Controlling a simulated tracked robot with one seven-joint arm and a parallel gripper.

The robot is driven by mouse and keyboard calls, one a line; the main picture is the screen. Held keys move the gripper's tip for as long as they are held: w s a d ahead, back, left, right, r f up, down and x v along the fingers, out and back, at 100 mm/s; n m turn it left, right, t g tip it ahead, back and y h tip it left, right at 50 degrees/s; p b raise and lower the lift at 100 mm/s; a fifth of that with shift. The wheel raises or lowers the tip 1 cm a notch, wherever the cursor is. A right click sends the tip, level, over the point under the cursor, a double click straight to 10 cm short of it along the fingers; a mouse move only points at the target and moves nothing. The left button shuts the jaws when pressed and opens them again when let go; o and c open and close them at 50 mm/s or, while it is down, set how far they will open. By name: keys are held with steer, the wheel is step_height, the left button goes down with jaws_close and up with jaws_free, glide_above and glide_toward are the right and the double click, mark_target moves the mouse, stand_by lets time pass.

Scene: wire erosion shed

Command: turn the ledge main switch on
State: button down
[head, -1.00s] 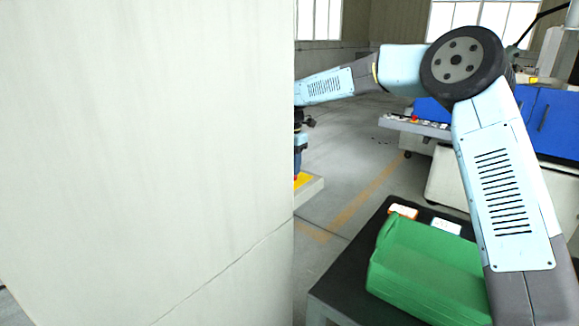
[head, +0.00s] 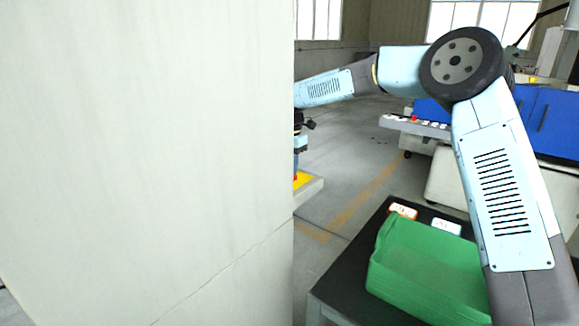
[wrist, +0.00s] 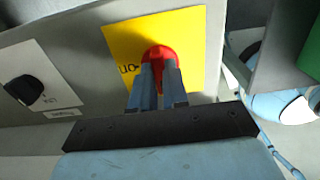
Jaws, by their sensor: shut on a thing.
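The main switch is a red knob (wrist: 158,56) on a yellow plate (wrist: 190,40) in the wrist view. The plate is fixed to a pale grey panel and carries the letters "ON", upside down in this view, left of the knob. My gripper (wrist: 157,75) is shut on the red knob, with one finger on each side of it. The fingers hide part of the knob, so its exact angle is hard to tell. In the head view a yellow corner (head: 301,180) shows past the edge of a pale wall, and the gripper itself is hidden there.
A black rotary knob (wrist: 22,90) on a white plate sits left of the switch. In the head view a large pale wall (head: 150,160) blocks the left half. A green bin (head: 425,265) stands on a dark table, with a blue-fronted machine (head: 555,120) behind.

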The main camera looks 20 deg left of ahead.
steer(key=shift+m, duration=0.3)
steer(key=m, duration=0.3)
steer(key=shift+m, duration=0.4)
steer(key=m, duration=0.4)
steer(key=shift+a+m, duration=0.1)
steer(key=shift+m, duration=0.2)
steer(key=m, duration=0.4)
steer(key=shift+r, duration=0.1)
steer(key=m, duration=0.4)
steer(key=shift+m, duration=0.3)
steer(key=c, duration=1.1)
jaws_free()
